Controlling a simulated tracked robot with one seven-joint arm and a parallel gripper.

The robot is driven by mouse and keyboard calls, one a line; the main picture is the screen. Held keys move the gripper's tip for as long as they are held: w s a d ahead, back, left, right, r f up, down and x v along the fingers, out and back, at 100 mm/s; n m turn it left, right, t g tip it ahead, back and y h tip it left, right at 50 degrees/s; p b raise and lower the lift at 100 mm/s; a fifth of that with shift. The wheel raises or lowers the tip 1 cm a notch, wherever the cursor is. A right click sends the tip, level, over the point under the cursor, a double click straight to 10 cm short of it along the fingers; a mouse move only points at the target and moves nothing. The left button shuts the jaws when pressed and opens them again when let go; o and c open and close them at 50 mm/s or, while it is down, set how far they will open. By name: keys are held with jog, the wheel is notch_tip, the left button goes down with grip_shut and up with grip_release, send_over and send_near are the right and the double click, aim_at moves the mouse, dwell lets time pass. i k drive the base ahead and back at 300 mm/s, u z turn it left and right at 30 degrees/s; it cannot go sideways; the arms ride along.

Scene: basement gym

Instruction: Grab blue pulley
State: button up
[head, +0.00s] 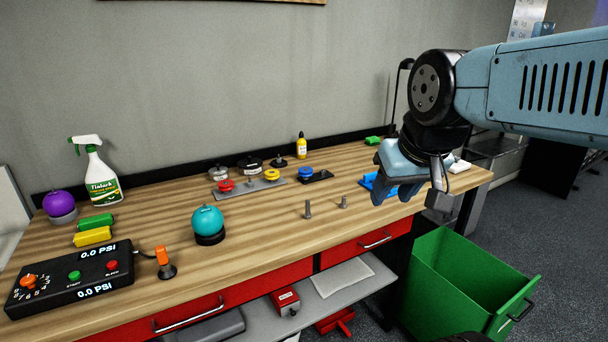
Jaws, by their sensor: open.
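A small round blue pulley (305,173) sits on a black base plate (318,178) toward the back middle of the workbench. My gripper (408,182) is above the right part of the bench, to the right of the blue pulley and clearly apart from it. It is open, and I see nothing held in it; its fingertips are partly hidden by its own hand. A flat blue item (377,187) lies on the bench just left of and partly behind the gripper; its shape is unclear.
A red pulley (226,185) and a yellow pulley (272,175) sit on a grey plate left of the blue one. Two upright bolts (308,209) stand in front. A teal ball (207,219), control box (70,279) and spray bottle (101,175) are left. A green bin (455,285) stands below right.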

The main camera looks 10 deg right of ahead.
aim_at(302, 173)
jog(key=u, duration=0.1)
jog(key=i, duration=0.9)
jog(key=z, duration=0.1)
